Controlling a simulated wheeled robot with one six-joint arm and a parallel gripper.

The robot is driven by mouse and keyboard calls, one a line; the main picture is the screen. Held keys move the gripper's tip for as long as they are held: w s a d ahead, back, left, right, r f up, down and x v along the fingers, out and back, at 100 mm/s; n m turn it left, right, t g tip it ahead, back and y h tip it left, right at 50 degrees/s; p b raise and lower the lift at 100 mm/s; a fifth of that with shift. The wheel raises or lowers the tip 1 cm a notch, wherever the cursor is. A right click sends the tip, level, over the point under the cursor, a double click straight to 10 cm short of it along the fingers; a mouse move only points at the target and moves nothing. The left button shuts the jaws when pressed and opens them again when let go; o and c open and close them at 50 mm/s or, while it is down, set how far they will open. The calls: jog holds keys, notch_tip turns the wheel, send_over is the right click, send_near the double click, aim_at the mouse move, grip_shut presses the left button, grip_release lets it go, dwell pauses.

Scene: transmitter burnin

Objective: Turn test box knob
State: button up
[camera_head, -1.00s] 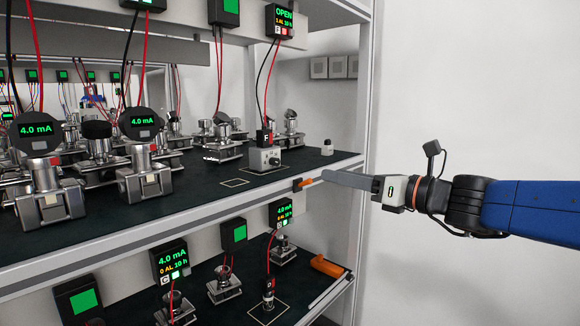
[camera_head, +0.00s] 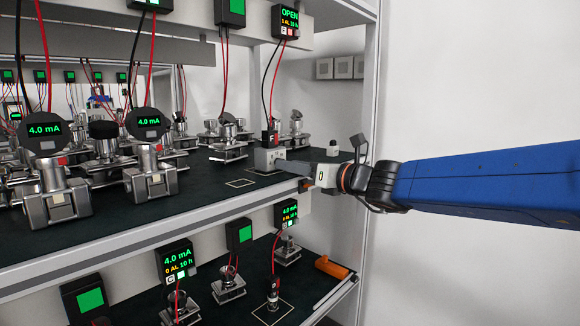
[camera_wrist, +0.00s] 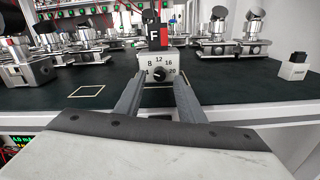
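The test box (camera_wrist: 160,66) is a small light-grey box with a black knob (camera_wrist: 160,73) on its front, ringed by numbers such as 8, 12, 16 and 20. A black plug block marked F (camera_wrist: 157,36) stands on top of it. I cannot tell whether the fingertips touch the box or knob.
A small white block with a black top (camera_wrist: 294,67) stands to the right on the dark shelf. Several transmitters (camera_head: 150,165) stand to the left. The shelf's front rail (camera_head: 130,240) runs below my gripper. An empty outlined square (camera_wrist: 86,91) is bare.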

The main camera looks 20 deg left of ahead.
jog(key=shift+w+a, duration=0.25)
jog(key=shift+a, duration=0.45)
jog(key=shift+c, duration=0.6)
grip_shut()
jog(key=shift+n, duration=0.3)
jog(key=n, duration=0.4)
jog(key=shift+o, duration=0.6)
grip_release()
